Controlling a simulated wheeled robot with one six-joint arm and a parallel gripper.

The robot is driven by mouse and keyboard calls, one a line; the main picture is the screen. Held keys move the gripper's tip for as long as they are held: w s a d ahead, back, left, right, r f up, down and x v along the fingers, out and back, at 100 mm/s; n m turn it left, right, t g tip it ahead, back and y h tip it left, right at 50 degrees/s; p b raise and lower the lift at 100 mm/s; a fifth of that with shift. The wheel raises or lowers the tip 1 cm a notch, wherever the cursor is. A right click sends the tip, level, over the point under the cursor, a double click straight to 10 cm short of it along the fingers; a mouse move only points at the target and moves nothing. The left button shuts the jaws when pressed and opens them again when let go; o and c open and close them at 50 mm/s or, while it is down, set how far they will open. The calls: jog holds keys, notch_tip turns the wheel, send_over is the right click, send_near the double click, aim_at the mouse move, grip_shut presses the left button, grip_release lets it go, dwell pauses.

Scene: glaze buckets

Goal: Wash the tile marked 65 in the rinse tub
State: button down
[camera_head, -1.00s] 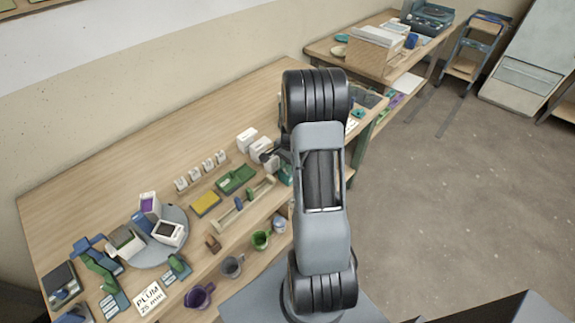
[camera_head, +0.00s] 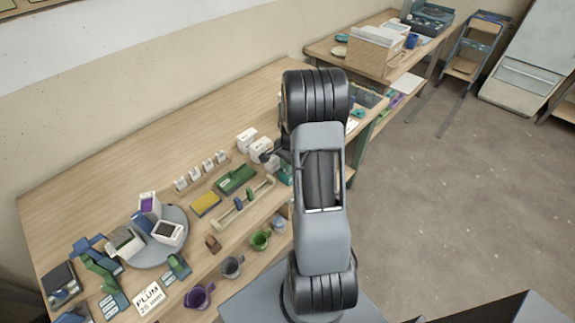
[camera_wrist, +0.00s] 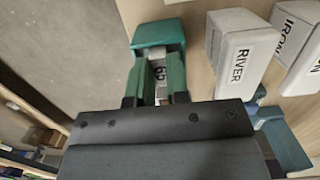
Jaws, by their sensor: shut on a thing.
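My gripper (camera_wrist: 160,82) is shut on a small tile (camera_wrist: 159,73) in the wrist view. In the head view my arm covers most of the gripper, which is near the white containers at the right part of the bench. I cannot make out which thing is the rinse tub.
White containers marked RIVER (camera_wrist: 240,55) and IRON (camera_wrist: 297,40) stand close right of my gripper. A second table (camera_head: 325,46) stands behind.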

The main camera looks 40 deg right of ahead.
dwell(4.4)
jog(key=shift+r+p, duration=2.05)
jog(key=shift+r, duration=0.95)
jog(key=shift+r+p, duration=1.05)
jog(key=shift+r, duration=0.45)
